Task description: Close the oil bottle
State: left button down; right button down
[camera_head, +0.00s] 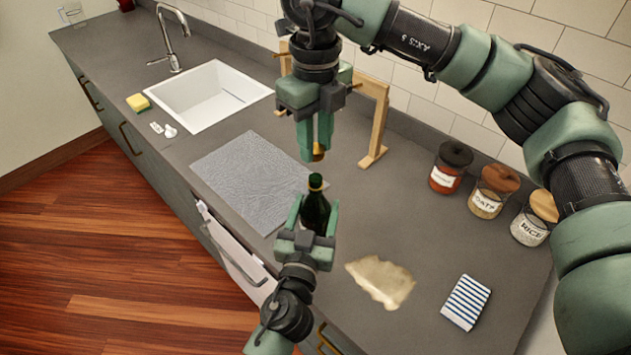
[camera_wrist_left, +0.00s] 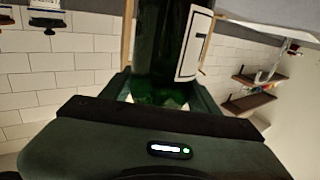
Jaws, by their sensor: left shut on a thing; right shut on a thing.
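The dark green oil bottle (camera_head: 315,208) stands upright between the fingers of my left gripper (camera_head: 317,216), which is shut on it. In the left wrist view the bottle (camera_wrist_left: 168,50) shows its green glass and part of a white label. My right gripper (camera_head: 317,145) points down from above and is shut on a small brown-gold cap (camera_head: 318,152). The cap is above the bottle's neck, with a visible gap between them. The bottle's lower part is hidden by my left gripper.
A grey textured mat (camera_head: 250,178) lies left of the bottle, with a white sink (camera_head: 215,97) beyond it. A wooden stand (camera_head: 377,120) is behind my right gripper. Labelled jars (camera_head: 489,192), a crumpled beige cloth (camera_head: 381,281) and a striped cloth (camera_head: 466,302) are to the right.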

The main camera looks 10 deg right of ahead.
aim_at(315, 178)
jog(key=shift+f, duration=1.8)
jog(key=shift+f, duration=0.9)
jog(key=shift+f, duration=0.55)
